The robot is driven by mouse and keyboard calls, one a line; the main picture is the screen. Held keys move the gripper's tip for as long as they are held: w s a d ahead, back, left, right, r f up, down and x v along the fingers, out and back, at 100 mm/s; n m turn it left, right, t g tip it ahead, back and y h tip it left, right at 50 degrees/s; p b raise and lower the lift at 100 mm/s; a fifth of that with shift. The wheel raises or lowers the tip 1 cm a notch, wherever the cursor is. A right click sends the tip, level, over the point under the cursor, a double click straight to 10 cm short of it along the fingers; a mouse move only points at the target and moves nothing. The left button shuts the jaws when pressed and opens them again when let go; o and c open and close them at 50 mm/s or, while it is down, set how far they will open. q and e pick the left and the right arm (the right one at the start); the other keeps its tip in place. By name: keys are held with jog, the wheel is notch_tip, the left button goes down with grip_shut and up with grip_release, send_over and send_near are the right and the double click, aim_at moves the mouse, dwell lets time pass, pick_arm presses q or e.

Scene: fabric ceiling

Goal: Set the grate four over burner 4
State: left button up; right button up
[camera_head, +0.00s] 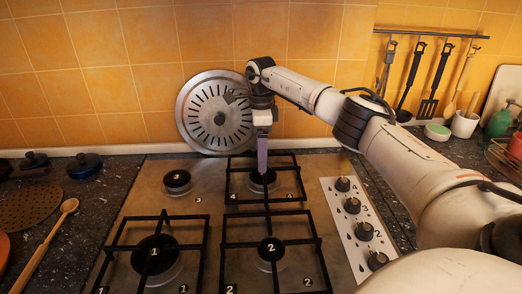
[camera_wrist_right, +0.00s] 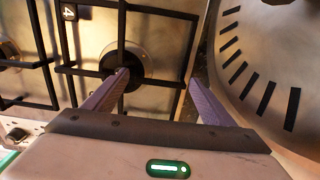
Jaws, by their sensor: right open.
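Grate four (camera_head: 228,182), a black square frame with crossing bars, lies on the hob with its bars over burner 4 (camera_head: 256,186). In the right wrist view the grate (camera_wrist_right: 122,28) shows its 4 label, and its bars cross above the burner cap (camera_wrist_right: 131,70). I cannot tell whether every foot rests flat. My right gripper (camera_head: 262,173) points down above the grate. In the wrist view its two purple fingers (camera_wrist_right: 158,76) are spread apart with nothing held between them. My left gripper is not in view.
Burners 1 and 2 carry grates (camera_head: 207,245) and (camera_head: 223,245); burner 3 (camera_head: 177,181) is bare. A round slotted metal disc (camera_head: 200,120) leans on the tiled wall close behind. The knob panel (camera_head: 335,210) is on the right, under my arm. A wooden spoon (camera_head: 50,240) lies left.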

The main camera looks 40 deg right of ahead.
notch_tip(320, 180, up, 13)
dwell(0.4)
dwell(0.5)
